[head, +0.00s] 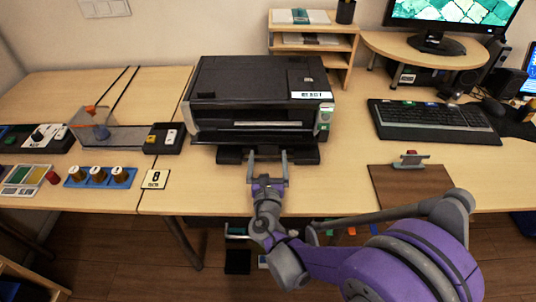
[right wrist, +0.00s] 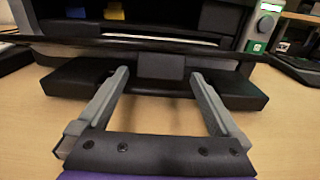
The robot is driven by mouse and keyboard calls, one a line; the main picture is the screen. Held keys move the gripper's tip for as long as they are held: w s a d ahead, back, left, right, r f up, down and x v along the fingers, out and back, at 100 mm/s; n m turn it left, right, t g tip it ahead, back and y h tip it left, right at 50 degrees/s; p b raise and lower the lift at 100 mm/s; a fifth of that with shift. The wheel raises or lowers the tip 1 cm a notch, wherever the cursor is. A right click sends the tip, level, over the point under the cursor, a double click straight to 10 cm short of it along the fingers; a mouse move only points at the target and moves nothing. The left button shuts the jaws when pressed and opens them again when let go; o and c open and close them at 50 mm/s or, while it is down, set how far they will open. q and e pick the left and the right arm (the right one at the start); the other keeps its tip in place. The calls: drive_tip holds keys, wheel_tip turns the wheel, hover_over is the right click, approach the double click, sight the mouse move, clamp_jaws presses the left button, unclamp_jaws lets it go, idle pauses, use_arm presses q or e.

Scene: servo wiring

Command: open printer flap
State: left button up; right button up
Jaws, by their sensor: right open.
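The black printer (head: 245,80) stands on the wooden desk. In the right wrist view its front (right wrist: 140,15) shows a dark recess with a pale strip, and small blue and yellow parts inside. A dark ledge with a small square tab (right wrist: 160,66) runs below the recess; I cannot tell how far the flap is open. My right gripper (head: 268,156) is open and empty, low at the printer's front. In the right wrist view its fingertips (right wrist: 160,76) stand on either side of the tab, not closed on it. My left gripper is out of view.
A black base or tray (right wrist: 230,90) sticks out under the printer front. A keyboard (head: 433,121) and a brown board (head: 410,187) lie to the right. A number card (head: 155,179) and a blue holder (head: 98,178) lie to the left. The desk's front edge is close.

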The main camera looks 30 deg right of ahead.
sight(254, 142)
drive_tip(key=v, duration=0.9)
drive_tip(key=shift+s+p, duration=0.15)
drive_tip(key=shift+p, duration=0.15)
drive_tip(key=shift+a, duration=0.1)
drive_tip(key=shift+c, duration=1)
drive_tip(key=shift+g+y, duration=0.3)
drive_tip(key=shift+y, duration=0.1)
drive_tip(key=w+a, duration=0.1)
drive_tip(key=w+a+r, duration=0.1)
drive_tip(key=a, duration=0.1)
drive_tip(key=w+a+r, duration=0.1)
drive_tip(key=a, duration=0.1)
drive_tip(key=shift+r+b, duration=0.1)
drive_tip(key=shift+b, duration=0.3)
drive_tip(key=c, duration=1)
drive_tip(key=shift+w+a+r, duration=0.1)
drive_tip(key=shift+w+a, duration=0.05)
drive_tip(key=shift+c, duration=1)
drive_tip(key=shift+w, duration=0.3)
clamp_jaws()
drive_tip(key=b+x, duration=0.2)
drive_tip(key=x, duration=0.7)
drive_tip(key=shift+d, duration=0.25)
